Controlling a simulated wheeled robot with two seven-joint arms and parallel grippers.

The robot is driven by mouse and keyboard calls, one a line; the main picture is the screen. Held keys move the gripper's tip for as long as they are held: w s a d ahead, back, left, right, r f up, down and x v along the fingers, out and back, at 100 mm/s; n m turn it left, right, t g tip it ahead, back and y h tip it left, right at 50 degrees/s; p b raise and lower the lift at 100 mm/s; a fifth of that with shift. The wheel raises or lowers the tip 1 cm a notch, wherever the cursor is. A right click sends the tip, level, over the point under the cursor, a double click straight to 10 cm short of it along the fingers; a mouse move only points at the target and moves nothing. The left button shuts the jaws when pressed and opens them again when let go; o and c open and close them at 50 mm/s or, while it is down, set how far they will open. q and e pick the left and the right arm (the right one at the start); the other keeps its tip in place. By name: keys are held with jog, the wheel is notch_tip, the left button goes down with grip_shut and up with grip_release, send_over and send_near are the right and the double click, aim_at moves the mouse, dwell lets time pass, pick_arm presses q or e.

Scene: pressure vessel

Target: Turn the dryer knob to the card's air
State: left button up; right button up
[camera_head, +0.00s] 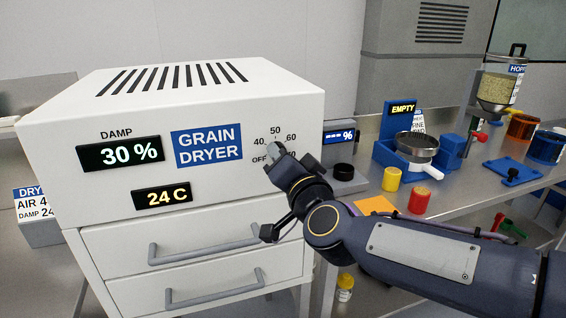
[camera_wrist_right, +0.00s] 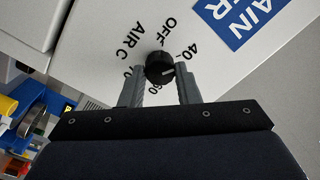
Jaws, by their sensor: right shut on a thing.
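The white grain dryer (camera_head: 190,105) stands at the left in the head view, with displays reading 30 % and 24 C. Its black knob (camera_wrist_right: 160,67) shows in the wrist view between the fingers of my right gripper (camera_wrist_right: 160,75). That gripper is shut on the knob, and in the head view the gripper (camera_head: 276,152) covers it. The knob's pale mark points right and slightly down in the wrist view, past the 40; the 50 is hidden there by a finger. The card (camera_head: 38,203) at the left shows "AIR 4" and "DAMP 24", cut off by the dryer.
Two drawer handles (camera_head: 205,245) stick out below the dryer panel. A grey meter (camera_head: 343,160) stands right of the dryer. The right bench holds a yellow cup (camera_head: 391,179), a red cup (camera_head: 419,200), a sieve (camera_head: 415,150) and a hopper (camera_head: 497,85).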

dwell(0.5)
jog(key=o, duration=1)
jog(key=shift+s, duration=0.1)
jog(key=v, duration=0.7)
jog(key=shift+s+d, duration=0.15)
jog(key=shift+s, duration=0.2)
jog(key=s+d+f+n+g+p, duration=0.1)
jog(key=s+d+f+g, duration=0.3)
jog(key=s+d+f, duration=0.2)
jog(key=s+d+f+n+g+h+p, duration=0.1)
jog(key=s+d+f+g, duration=0.3)
jog(key=s+f, duration=0.3)
jog(key=s+d+f+n+g+h+p, duration=0.1)
jog(key=s+d+f+g, duration=0.2)
jog(key=s+d+f, duration=0.3)
jog(key=shift+s+d+f+n+g+p, duration=0.2)
jog(key=shift+s+d, duration=0.25)
jog(key=shift+s, duration=0.2)
jog(key=shift+s+d+f+n+g+p, duration=0.1)
jog(key=shift+s+d+g+p, duration=0.1)
jog(key=shift+s+d, duration=0.35)
